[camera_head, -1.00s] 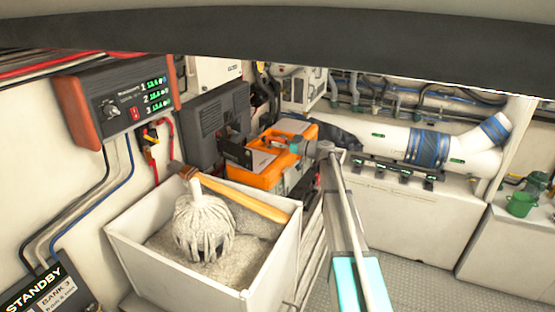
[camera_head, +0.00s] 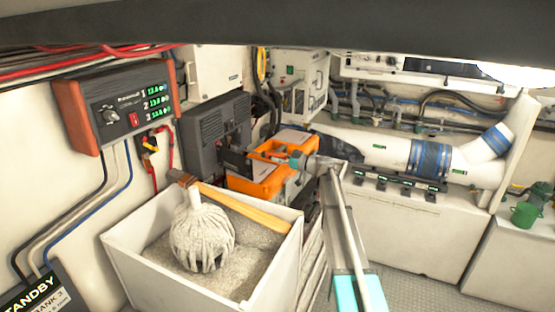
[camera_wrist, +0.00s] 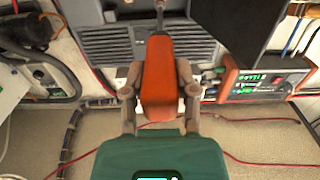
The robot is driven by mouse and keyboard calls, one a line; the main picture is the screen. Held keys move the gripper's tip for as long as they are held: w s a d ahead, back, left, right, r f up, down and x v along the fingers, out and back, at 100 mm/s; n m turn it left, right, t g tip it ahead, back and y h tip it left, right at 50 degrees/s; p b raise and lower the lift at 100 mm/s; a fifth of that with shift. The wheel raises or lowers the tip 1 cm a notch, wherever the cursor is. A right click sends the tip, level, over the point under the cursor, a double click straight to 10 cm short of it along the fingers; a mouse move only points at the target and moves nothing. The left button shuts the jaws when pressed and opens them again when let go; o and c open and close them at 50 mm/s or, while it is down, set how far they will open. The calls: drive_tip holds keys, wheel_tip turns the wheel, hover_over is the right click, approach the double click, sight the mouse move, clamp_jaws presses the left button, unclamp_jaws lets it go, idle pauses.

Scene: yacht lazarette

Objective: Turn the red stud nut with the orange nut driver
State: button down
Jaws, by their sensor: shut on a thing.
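In the wrist view, my gripper (camera_wrist: 160,92) is shut on the orange handle of the nut driver (camera_wrist: 158,72). Both fingers press the handle's sides, and the thin metal shaft points away from my gripper toward a dark grey louvred unit. The driver is hard to tell from the orange toolbox there. I cannot pick out the red stud nut in either view.
A switch panel with green readouts (camera_head: 128,105) is on the left wall, with red and black cables below it. The grey louvred unit (camera_head: 215,125) stands behind the toolbox. A white bin (camera_head: 160,268) holding a rope ball and a wooden-handled tool stands in front.

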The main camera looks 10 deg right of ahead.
sight(266, 155)
drive_tip(key=shift+x, duration=2.45)
drive_tip(key=shift+w+n, duration=0.1)
drive_tip(key=shift+n, duration=0.2)
drive_tip(key=shift+n, duration=0.3)
drive_tip(key=n, duration=0.5)
drive_tip(key=shift+n, duration=0.4)
drive_tip(key=n, duration=0.6)
drive_tip(key=shift+n, duration=0.3)
drive_tip(key=shift+a, duration=0.1)
